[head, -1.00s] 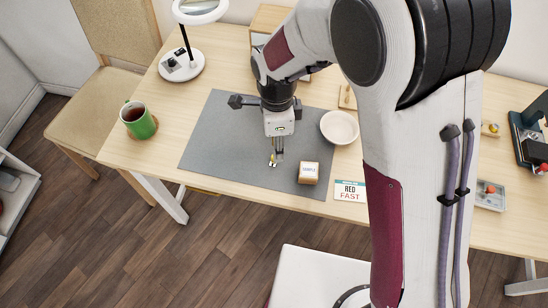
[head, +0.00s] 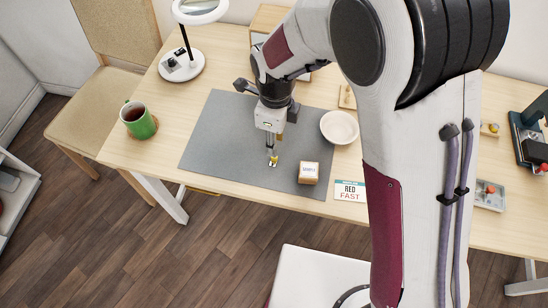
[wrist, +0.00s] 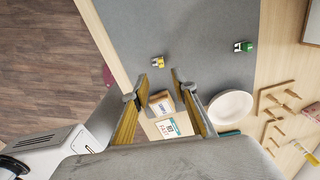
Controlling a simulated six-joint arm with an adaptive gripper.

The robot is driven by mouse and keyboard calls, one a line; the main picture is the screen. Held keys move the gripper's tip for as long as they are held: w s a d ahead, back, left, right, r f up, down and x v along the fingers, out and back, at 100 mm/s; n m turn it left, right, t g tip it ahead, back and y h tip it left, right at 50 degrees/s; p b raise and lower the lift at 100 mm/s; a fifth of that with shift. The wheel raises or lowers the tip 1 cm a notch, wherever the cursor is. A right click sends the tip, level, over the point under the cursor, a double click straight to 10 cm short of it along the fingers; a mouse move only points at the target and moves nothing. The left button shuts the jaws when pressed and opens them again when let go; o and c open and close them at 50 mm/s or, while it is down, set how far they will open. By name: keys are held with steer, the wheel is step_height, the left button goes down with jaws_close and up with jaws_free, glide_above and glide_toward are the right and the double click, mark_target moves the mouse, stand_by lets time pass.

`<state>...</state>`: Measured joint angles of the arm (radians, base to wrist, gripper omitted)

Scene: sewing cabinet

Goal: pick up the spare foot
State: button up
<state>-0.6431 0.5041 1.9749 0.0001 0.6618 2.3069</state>
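A small metal piece with yellow on it, which looks like the spare foot (head: 272,162), lies on the grey mat (head: 215,135). It also shows in the wrist view (wrist: 157,62), just beyond the gap between my fingertips. My gripper (head: 273,149) points down close over it, in line with it in the head view. In the wrist view my gripper (wrist: 158,78) is open, with nothing between its fingers. A similar small piece with green on it (wrist: 243,47) lies on the mat farther back, hidden in the head view.
A small labelled box (head: 309,172) stands on the mat right of my gripper, with a white bowl (head: 339,127) behind it. A RED FAST card (head: 350,190) lies by the front edge. A green mug (head: 139,121) stands at left. The mat's left part is clear.

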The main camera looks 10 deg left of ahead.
mark_target(273, 161)
steer(key=shift+f, duration=1.2)
steer(key=shift+f, duration=0.1)
steer(key=shift+w+f, duration=0.1)
steer(key=shift+f, duration=2.45)
jaws_close()
